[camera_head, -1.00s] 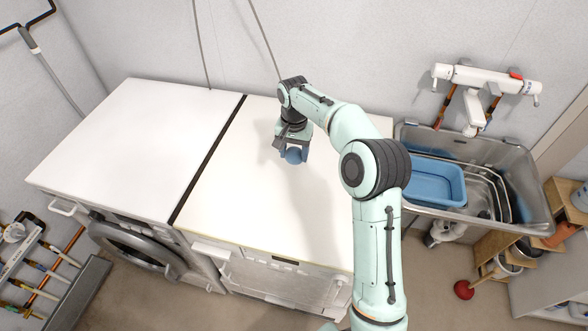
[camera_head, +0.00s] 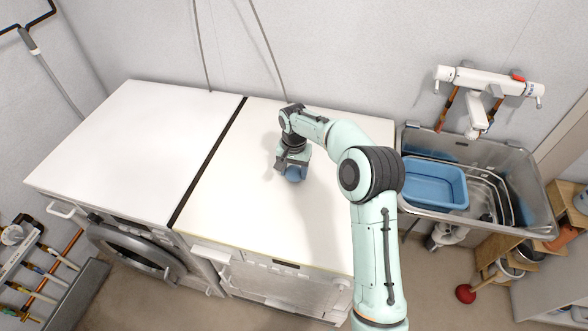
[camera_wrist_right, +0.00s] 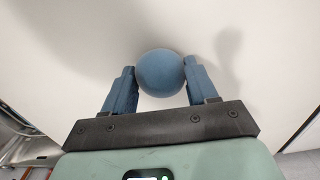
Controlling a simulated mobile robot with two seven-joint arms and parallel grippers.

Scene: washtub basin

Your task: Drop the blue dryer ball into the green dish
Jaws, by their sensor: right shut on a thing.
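The blue dryer ball (camera_head: 295,173) is held between the fingers of my right gripper (camera_head: 291,168), over the white top of the right-hand machine. In the right wrist view the ball (camera_wrist_right: 160,72) sits between the two blue fingertips of the gripper (camera_wrist_right: 160,80), one touching or nearly touching each side. The gripper points down at the white top; the exact height of the ball above it is hard to tell. No green dish shows in either view. My left gripper is not in view.
The white worktop (camera_head: 235,185) is bare around the gripper, and so is the left machine's top (camera_head: 125,140). A metal sink (camera_head: 535,205) at the right holds a blue basin (camera_head: 435,184) and a wire rack. A white tap (camera_head: 475,110) is on the wall above.

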